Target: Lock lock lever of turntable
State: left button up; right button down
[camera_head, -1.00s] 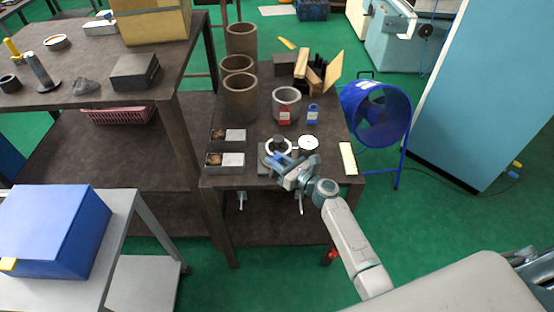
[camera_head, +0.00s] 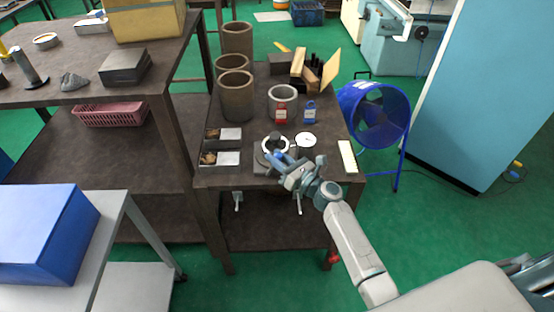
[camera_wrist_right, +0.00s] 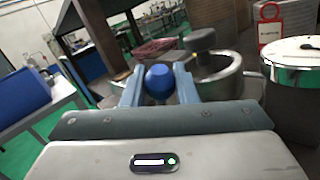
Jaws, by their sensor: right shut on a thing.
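The turntable (camera_head: 274,143) is a small round chuck with a pale ring and a dark centre post, near the front edge of the dark table. In the right wrist view its metal ring (camera_wrist_right: 222,82) and post stand just beyond my fingers, to the right. The lock lever's blue round knob (camera_wrist_right: 159,82) sits between the two blue fingers. My right gripper (camera_head: 277,160) is shut on this knob, at the front of the turntable; the fingers touch its sides. The lever's shaft is hidden. My left gripper is in neither view.
A white round gauge (camera_head: 305,140) stands right of the turntable. Brown cylinders (camera_head: 236,95) stand at the back left. Two small trays (camera_head: 229,158) lie left. A blue fan (camera_head: 374,115) is beside the table.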

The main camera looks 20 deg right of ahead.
jog(key=c, duration=1.2)
grip_release()
jog(key=shift+o, duration=0.2)
jog(key=b+v, duration=0.3)
jog(key=v, duration=0.8)
jog(key=shift+b, duration=0.3)
